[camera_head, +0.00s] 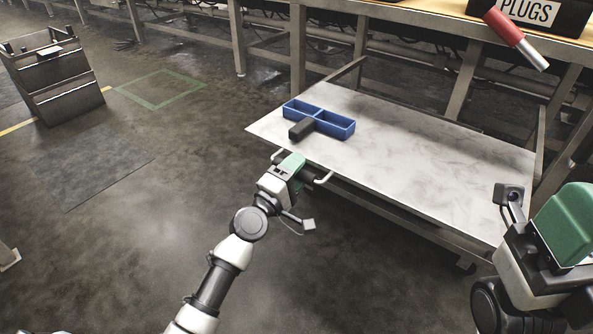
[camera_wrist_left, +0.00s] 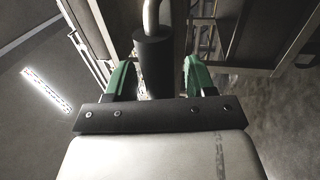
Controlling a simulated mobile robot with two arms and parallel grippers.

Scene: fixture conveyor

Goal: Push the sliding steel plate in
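The sliding steel plate (camera_head: 420,150) is a pale grey sheet that sticks out from under the bench frame. A bar handle (camera_head: 325,179) with a black grip runs along its near left edge. My left gripper (camera_head: 296,165) is at this handle. In the left wrist view the black grip (camera_wrist_left: 153,60) stands between the two green fingers (camera_wrist_left: 163,78), with a visible gap to the right finger. The left finger is close to the grip; contact cannot be told. My right gripper (camera_head: 565,225) is at the lower right, near the plate's right corner; its fingertips are not clear.
A blue two-compartment tray (camera_head: 338,127) and a black block (camera_head: 302,129) lie on the plate near its left end. Above is a bench with a black PLUGS bin (camera_head: 545,12) and a red and silver cylinder (camera_head: 515,38). A grey crate (camera_head: 55,75) stands far left on open floor.

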